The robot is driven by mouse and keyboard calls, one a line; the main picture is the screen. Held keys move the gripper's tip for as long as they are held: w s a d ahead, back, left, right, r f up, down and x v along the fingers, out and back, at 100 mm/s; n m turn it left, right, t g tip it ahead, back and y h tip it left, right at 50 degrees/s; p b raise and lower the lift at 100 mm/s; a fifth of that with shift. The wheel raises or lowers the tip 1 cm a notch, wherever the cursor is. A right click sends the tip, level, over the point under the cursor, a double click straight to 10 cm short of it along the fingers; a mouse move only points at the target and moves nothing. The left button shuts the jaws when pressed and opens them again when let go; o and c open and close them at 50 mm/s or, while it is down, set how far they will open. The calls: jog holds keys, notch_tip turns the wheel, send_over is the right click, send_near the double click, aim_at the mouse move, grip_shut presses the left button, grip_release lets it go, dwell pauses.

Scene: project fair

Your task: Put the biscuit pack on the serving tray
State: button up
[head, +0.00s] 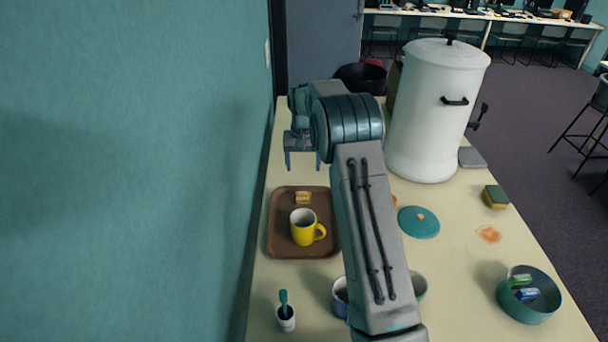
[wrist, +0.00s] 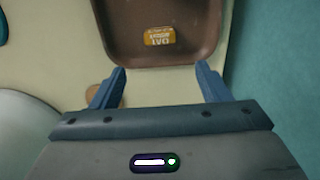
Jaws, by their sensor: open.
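The biscuit pack (head: 303,198), small and orange-brown with pale lettering, lies on the brown serving tray (head: 283,246) near its far edge. In the wrist view the pack (wrist: 160,36) lies flat inside the tray (wrist: 120,55), with lettering visible. A yellow mug (head: 303,228) stands on the same tray, nearer to me than the pack. My gripper (head: 302,164) is open and empty, above the table just beyond the tray's far edge. In the wrist view its two fingers (wrist: 161,85) are spread apart, clear of the pack.
A large white urn (head: 430,120) stands right of my arm. A teal lid (head: 418,222), an orange stain (head: 488,234), a sponge (head: 495,197) and a teal bowl of packets (head: 528,300) are on the right. A small white cup (head: 286,318) stands at the near left. The wall borders the table's left side.

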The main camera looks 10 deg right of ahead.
jog(key=s+r+n+t, duration=0.1)
jog(key=s+r+t, duration=0.1)
jog(key=s+r, duration=1.5)
jog(key=s+n+t, duration=0.1)
jog(key=s+t, duration=0.1)
jog(key=s, duration=2.2)
jog(key=shift+t, duration=0.3)
jog(key=shift+a+r, duration=0.1)
